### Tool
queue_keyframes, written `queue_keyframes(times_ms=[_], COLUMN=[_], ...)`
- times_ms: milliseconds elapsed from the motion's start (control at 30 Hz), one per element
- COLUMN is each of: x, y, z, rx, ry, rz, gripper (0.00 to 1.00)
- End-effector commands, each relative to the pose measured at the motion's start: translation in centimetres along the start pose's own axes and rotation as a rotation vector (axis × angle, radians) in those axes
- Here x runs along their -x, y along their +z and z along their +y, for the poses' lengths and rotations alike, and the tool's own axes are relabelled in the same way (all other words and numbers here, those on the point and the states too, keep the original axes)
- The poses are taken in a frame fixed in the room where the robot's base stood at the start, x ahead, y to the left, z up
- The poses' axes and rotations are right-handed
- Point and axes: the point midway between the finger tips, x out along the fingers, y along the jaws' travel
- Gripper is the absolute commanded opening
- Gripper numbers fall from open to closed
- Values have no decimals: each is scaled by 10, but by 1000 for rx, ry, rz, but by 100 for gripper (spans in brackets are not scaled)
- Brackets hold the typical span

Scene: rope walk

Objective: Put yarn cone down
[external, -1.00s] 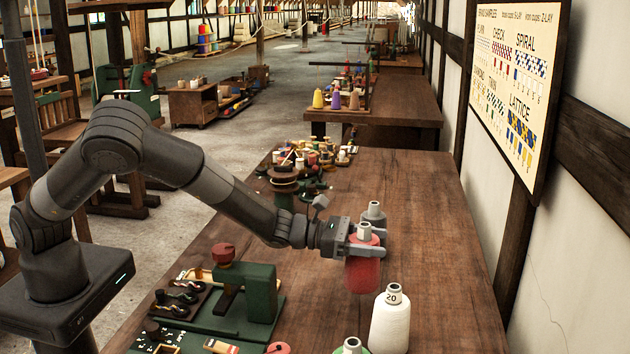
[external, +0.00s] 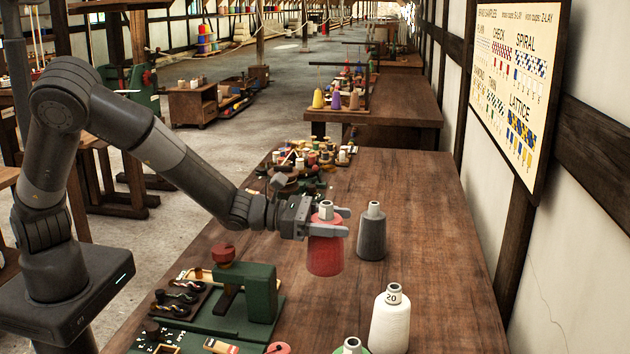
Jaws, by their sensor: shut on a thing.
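A red yarn cone (external: 326,257) with a grey top is held in my gripper (external: 332,222), whose two fingers are shut around its upper part. The cone is upright or nearly so, over the brown wooden table (external: 420,225). I cannot tell for certain how far its base is above the table top. A dark grey yarn cone (external: 372,236) stands just to the right of my gripper, apart from the red cone.
A white cone (external: 390,322) marked 20 stands at the front right, with another cone's top (external: 352,346) at the bottom edge. A green machine (external: 245,295) stands at the front left. Many spools (external: 318,155) lie at the back. The table's right side is clear.

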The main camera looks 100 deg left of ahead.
Motion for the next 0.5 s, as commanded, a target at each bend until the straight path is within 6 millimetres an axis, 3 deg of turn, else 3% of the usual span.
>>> queue_keyframes(times_ms=[33,200,400,500], x=[19,86,151,171], y=[1,-3,-8,-10], z=[22,73,100,105], rx=[5,8,14,17], ry=[26,81,119,129], rz=[1,3,0,-3], gripper=[21,21,21,21])
